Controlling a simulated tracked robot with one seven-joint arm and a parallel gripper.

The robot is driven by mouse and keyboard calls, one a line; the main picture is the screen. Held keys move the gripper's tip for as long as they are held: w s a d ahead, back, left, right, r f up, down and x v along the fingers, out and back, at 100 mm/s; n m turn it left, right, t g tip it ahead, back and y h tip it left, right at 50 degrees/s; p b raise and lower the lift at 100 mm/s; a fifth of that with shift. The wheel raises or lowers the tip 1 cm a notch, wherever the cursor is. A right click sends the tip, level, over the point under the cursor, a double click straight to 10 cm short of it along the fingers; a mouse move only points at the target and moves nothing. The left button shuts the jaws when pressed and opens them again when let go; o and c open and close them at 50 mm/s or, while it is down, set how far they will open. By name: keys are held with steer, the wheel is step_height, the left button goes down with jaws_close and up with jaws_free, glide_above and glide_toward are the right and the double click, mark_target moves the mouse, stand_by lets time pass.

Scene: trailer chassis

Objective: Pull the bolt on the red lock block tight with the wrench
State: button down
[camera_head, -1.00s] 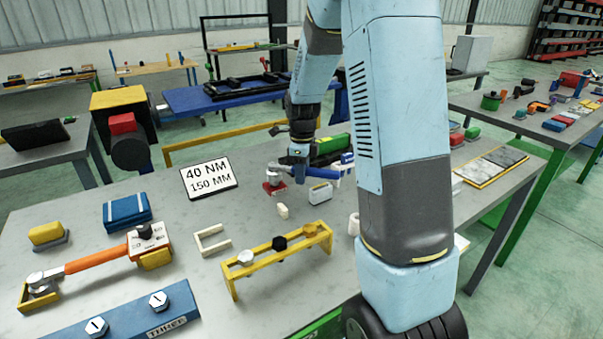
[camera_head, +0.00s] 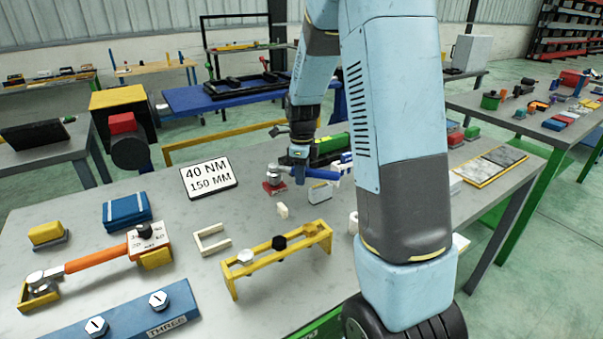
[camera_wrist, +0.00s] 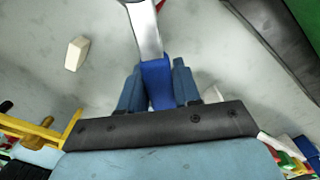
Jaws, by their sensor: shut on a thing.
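The red lock block (camera_head: 274,187) sits on the grey bench beyond the yellow rack. The wrench's silver head (camera_head: 273,171) is over the top of the block and hides the bolt. The wrench has a blue handle (camera_head: 322,173) that lies roughly level. My gripper (camera_head: 300,170) is shut on this handle close to the head. In the wrist view the blue handle (camera_wrist: 156,84) is between my two fingers, and the silver shank (camera_wrist: 146,30) runs up to the top edge. Only a sliver of the red block (camera_wrist: 162,5) shows there.
A sign (camera_head: 209,178) reading "40 NM 150 MM" is left of the block. A small cream block (camera_head: 282,210) and a yellow rack (camera_head: 278,256) are nearer. A pale case (camera_head: 320,194) is close to my gripper. An orange-handled wrench (camera_head: 97,261) lies at left.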

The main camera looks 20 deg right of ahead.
steer(key=shift+f, duration=0.5)
stand_by(0.4)
steer(key=c, duration=1.3)
jaws_free()
jaws_close()
